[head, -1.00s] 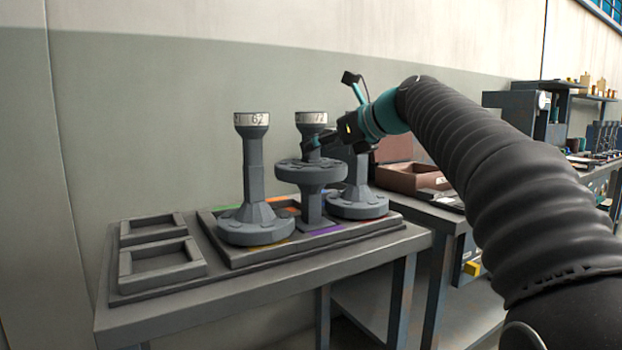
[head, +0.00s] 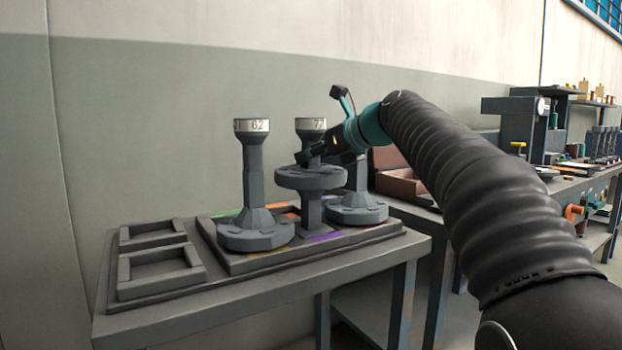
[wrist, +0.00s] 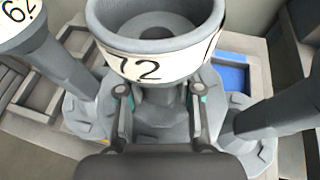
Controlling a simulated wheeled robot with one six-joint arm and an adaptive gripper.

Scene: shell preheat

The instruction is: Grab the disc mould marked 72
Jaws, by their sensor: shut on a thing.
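The disc mould marked 72 (head: 310,178) stands upright in the middle of the group, a grey disc on a stem with a white-banded cup on top. Its label shows large in the wrist view (wrist: 140,66). My gripper (head: 304,158) reaches in from the right and is shut on its stem just below the cup; in the wrist view the fingers (wrist: 157,100) lie on either side of the stem. The mould marked 62 (head: 254,190) stands to the left. A third mould (head: 357,207) stands to the right, its top hidden behind my arm.
The moulds stand over a tray (head: 222,262) with coloured patches on a grey table (head: 200,312). Two empty square frames (head: 160,272) lie at the left. A brown open box (head: 400,188) stands to the right, behind my arm.

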